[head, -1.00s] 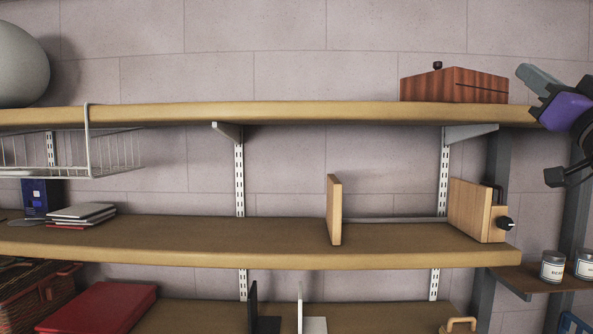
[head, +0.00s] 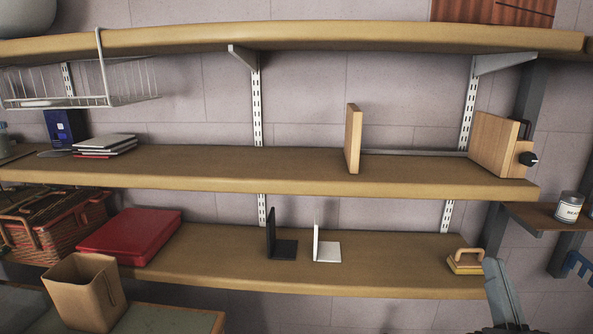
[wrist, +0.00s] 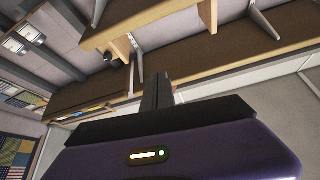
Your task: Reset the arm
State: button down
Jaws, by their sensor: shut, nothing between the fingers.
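My gripper (wrist: 157,92) shows in the wrist view as a purple body with dark fingers. The fingers are together with nothing between them, pointing toward the shelving. In the head view part of my arm shows at the lower right edge, near the right end of the lowest shelf. A woven sewing basket (head: 52,229) sits at the left of the lowest shelf, its lid side dark and patterned.
Shelves (head: 230,175) span the wall. The lowest holds a red case (head: 130,236), black and white bookends (head: 284,248) and a yellow-handled block (head: 466,262). A wire basket (head: 80,85) hangs at upper left.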

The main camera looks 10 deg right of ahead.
jog(key=s+a+f+n+g+y, duration=0.2)
jog(key=s+a+f, duration=0.3)
jog(key=s+f, duration=0.2)
jog(key=s+a+f+n+g+y, duration=0.2)
jog(key=s+a+f, duration=0.4)
jog(key=s, duration=0.5)
jog(key=s+a+f+n+g+y, duration=0.2)
jog(key=s+a+f+g+y, duration=0.1)
jog(key=s+f, duration=0.6)
jog(key=s+a+y, duration=0.1)
jog(key=a, duration=0.1)
jog(key=shift+a, duration=0.3)
